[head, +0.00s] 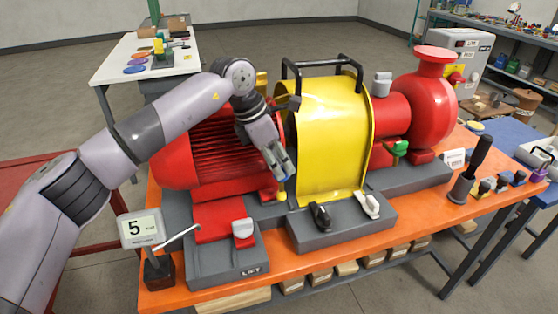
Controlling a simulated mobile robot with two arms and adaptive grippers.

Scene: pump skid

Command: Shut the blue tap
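My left gripper (278,162) reaches down from the left, over the gap between the red finned motor (215,150) and the yellow guard (330,125). Small light-blue patches show at its fingertips. I cannot tell whether they are finger pads or part of a blue tap, nor how far the fingers are apart. No separate blue tap can be made out with certainty. A green tap handle (397,149) sits on the pump side, right of the guard. My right gripper is not in view.
A red pump (425,100) stands right of the guard. A black handle (320,216) and a white handle (369,205) lie on the grey base before it. A black lever (470,170) stands at right.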

